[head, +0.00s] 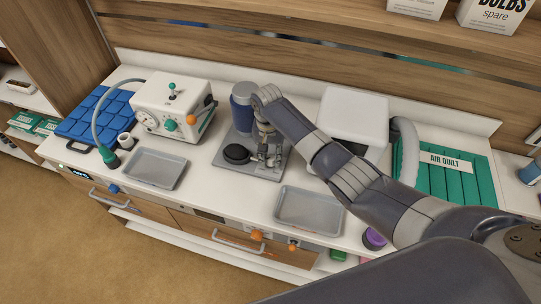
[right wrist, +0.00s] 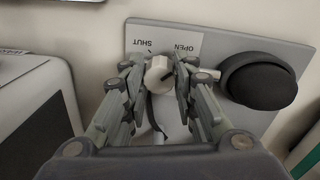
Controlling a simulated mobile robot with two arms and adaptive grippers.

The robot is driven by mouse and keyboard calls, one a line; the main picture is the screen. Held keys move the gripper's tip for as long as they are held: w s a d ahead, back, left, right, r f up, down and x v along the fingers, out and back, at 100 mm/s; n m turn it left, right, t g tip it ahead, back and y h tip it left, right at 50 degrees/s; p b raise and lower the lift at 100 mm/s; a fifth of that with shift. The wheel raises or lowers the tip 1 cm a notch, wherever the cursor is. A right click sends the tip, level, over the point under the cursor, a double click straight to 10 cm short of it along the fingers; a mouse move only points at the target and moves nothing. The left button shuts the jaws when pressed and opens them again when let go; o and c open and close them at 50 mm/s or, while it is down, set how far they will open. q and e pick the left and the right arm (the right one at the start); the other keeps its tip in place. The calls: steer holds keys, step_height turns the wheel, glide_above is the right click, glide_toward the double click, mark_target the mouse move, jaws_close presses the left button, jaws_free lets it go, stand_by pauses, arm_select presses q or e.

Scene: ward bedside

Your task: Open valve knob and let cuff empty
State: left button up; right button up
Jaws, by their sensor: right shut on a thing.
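My right gripper (head: 268,155) reaches down over a grey plate (head: 228,172) on the counter. In the right wrist view its fingers (right wrist: 160,72) are shut on a small white valve knob (right wrist: 157,72). A label (right wrist: 178,44) reading OPEN and SHUT, upside down there, lies beside the knob. I cannot tell which word the knob's dark mark points to. A black round bulb (head: 236,153) sits on the same plate, left of the gripper; it also shows in the right wrist view (right wrist: 258,80). A dark blue sleeve-like thing (head: 241,108), perhaps the cuff, stands upright behind the plate. My left gripper is out of view.
A white machine (head: 160,97) with a hose and a blue quilted pad (head: 90,122) stand at left. Grey trays (head: 154,168) (head: 309,210) sit along the front. A white box (head: 352,115) and a green air quilt (head: 440,185) are at right. Wooden shelving is above.

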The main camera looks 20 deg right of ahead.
mark_target(269, 157)
steer(key=shift+w+r, duration=0.1)
steer(key=o, duration=1.1)
steer(key=r, duration=1.2)
steer(key=shift+a, duration=0.2)
steer(key=shift+f, duration=0.15)
